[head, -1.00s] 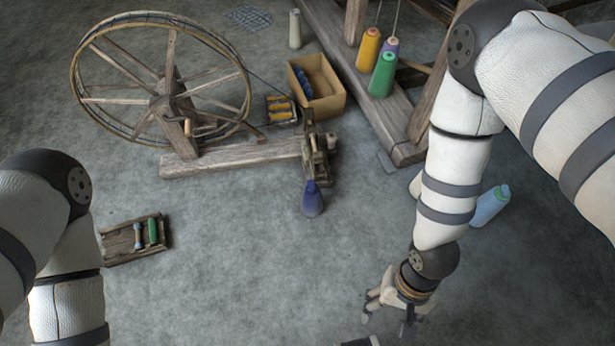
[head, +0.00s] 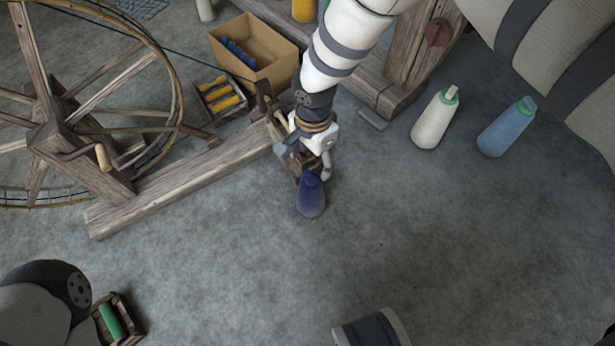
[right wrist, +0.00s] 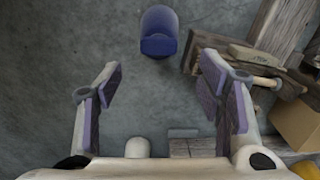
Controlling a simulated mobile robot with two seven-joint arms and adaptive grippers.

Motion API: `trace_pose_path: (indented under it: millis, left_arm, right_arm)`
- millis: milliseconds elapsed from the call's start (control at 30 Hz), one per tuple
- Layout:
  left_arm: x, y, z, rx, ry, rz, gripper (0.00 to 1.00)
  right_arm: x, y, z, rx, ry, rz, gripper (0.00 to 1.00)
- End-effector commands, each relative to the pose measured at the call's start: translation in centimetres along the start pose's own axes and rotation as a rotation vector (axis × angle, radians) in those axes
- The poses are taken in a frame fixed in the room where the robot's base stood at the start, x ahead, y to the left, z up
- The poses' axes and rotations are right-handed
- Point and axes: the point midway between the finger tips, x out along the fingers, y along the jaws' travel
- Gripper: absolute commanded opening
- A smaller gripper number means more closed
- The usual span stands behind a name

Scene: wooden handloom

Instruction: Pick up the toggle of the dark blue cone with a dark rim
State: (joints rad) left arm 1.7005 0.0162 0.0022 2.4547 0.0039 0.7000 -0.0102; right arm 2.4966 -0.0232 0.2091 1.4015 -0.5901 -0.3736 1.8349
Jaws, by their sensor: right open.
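The dark blue cone (head: 311,203) stands on the floor by the end of the spinning wheel's beam. Its dark blue toggle (head: 311,179) is at its top, and the toggle also shows in the right wrist view (right wrist: 158,46). My right gripper (head: 304,160) is open and empty, just behind the cone in the head view. In the right wrist view the gripper (right wrist: 160,68) has its two fingers spread, with the toggle beyond the tips, centred between them and apart from both. My left gripper is out of view; only my left arm shows.
The spinning wheel (head: 45,135) and its wooden beam (head: 180,186) lie left of the cone. A cardboard box (head: 262,75) and a crate of yellow spools (head: 220,98) stand behind. A white cone (head: 434,122) and a light blue cone (head: 505,130) stand right.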

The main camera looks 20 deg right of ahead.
Motion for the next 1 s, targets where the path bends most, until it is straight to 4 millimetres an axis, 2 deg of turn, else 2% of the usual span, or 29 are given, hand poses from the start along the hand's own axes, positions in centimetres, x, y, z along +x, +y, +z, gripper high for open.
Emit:
trace_pose_path:
  millis: [300,400,600,767,800,1000]
  left_arm:
    - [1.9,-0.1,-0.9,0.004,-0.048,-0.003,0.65]
    - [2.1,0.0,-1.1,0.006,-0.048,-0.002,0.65]
    - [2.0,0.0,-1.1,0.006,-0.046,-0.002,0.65]
    - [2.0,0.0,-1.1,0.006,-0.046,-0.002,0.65]
    - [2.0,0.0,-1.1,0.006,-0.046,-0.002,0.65]
    - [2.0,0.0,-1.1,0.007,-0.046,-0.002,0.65]
  right_arm:
    - [5.6,0.3,0.7,-0.001,-0.002,0.002,0.62]
    - [6.3,0.2,0.7,0.000,-0.001,0.000,0.62]
    - [6.1,0.2,0.7,-0.001,0.000,-0.002,0.62]
    - [6.1,0.2,0.7,-0.001,0.000,-0.002,0.30]
    - [6.1,0.2,0.7,-0.001,0.000,-0.002,0.27]
    - [6.1,0.2,0.7,-0.001,0.000,-0.002,0.27]
